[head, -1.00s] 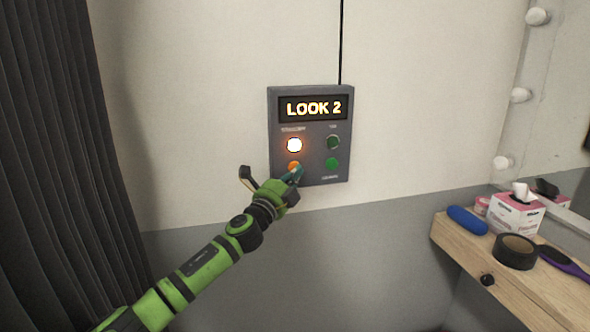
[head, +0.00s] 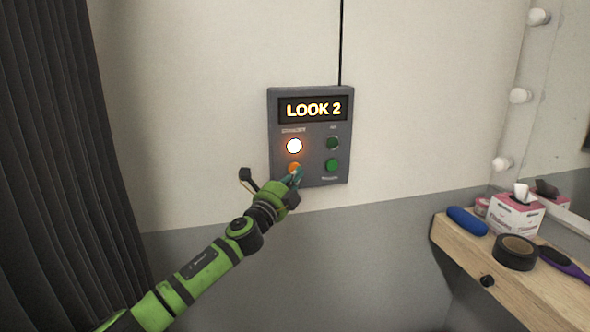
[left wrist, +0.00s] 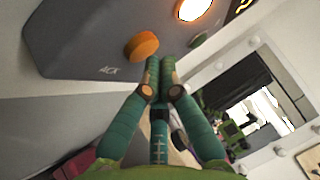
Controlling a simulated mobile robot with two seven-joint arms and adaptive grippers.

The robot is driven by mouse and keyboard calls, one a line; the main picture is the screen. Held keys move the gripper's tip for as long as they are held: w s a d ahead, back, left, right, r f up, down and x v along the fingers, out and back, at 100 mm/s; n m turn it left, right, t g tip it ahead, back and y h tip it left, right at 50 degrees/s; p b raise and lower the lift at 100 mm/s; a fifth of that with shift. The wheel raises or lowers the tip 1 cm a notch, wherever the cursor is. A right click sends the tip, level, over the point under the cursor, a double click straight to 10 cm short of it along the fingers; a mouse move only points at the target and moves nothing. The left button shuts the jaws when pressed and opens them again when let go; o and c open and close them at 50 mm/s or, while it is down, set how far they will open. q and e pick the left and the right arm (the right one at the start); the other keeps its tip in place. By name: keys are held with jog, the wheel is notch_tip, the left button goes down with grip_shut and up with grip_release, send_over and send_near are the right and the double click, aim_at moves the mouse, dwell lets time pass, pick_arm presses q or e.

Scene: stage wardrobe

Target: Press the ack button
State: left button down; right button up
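The grey control box (head: 311,112) hangs on the wall, with a display reading LOOK 2. The orange button (head: 293,167) is at its lower left, partly covered by my gripper. In the left wrist view the orange button (left wrist: 141,46) stands out from the panel, with the label ACK (left wrist: 109,71) beside it. My left gripper (head: 296,176) is at the box's lower edge. In the left wrist view its teal fingertips (left wrist: 161,66) are together with nothing between them, right beside the button's rim. I cannot tell whether they touch it. My right gripper is not in view.
A lit white lamp (head: 294,146) sits above the orange button. A green button (head: 332,165) is to its right, with a dark green lamp (head: 333,143) above. A wooden shelf (head: 460,262) with a tissue box (head: 515,214) is at right. A dark curtain (head: 60,160) hangs at left.

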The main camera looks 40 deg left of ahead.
pick_arm(q)
jog(key=shift+s+d, duration=0.25)
jog(key=s+d+p, duration=0.1)
jog(key=s+d, duration=0.2)
jog(key=shift+s+d, duration=0.1)
jog(key=shift+d, duration=0.3)
dwell(0.9)
